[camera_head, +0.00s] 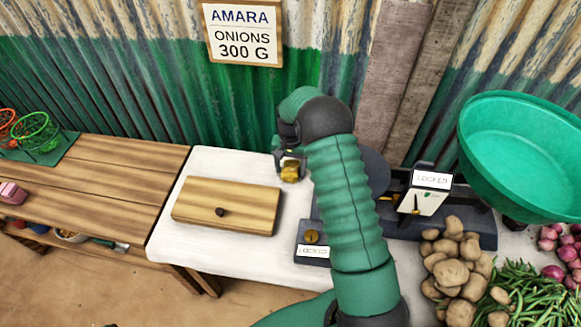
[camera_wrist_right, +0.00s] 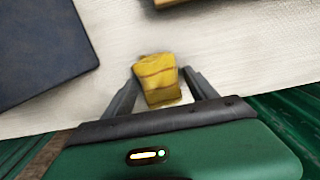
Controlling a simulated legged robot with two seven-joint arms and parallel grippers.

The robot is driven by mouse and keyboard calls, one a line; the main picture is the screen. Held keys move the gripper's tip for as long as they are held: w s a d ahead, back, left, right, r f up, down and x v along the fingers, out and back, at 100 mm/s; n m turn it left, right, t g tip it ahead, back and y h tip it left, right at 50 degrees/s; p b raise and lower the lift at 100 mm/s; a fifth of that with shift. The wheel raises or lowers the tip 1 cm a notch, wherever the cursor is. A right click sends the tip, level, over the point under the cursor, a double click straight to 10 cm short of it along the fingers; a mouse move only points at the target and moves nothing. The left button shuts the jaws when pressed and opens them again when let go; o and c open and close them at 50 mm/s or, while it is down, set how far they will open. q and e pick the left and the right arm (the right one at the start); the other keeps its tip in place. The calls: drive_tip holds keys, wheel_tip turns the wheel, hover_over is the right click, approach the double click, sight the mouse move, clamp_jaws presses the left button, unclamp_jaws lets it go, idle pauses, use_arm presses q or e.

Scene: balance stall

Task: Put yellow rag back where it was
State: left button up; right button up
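The yellow rag (camera_head: 291,171) is a small folded bundle with darker stripes. In the right wrist view the yellow rag (camera_wrist_right: 157,78) sits between both fingers of my right gripper (camera_wrist_right: 160,85), which look closed against its sides. In the head view my right gripper (camera_head: 289,160) is at the back of the white-covered table (camera_head: 215,163), right of the wooden box. Whether the rag touches the cloth is hard to tell. My left gripper is not in view.
A wooden box (camera_head: 227,203) with a dark knob lies to the left. A dark scale with "LOCKED" tags (camera_head: 432,180) stands right, partly behind my arm. A green basin (camera_head: 520,150), potatoes (camera_head: 455,262), green beans (camera_head: 530,300) and onions (camera_head: 568,253) crowd the right. White cloth around the box is clear.

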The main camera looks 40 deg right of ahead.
sight(291, 167)
wheel_tip(291, 167, up, 12)
drive_tip(key=p, duration=0.1)
drive_tip(key=s+a+r+n+t, duration=0.1)
drive_tip(key=s+a+n, duration=0.3)
drive_tip(key=a, duration=0.8)
drive_tip(key=s+a+f+n+t, duration=0.15)
drive_tip(key=s+a+n, duration=0.45)
drive_tip(key=s+a, duration=0.7)
drive_tip(key=p+v, duration=0.3)
drive_tip(key=w+p+v, duration=0.1)
drive_tip(key=p+v, duration=0.1)
drive_tip(key=shift+d+r, duration=0.1)
drive_tip(key=shift+d, duration=0.15)
drive_tip(key=shift+w, duration=0.1)
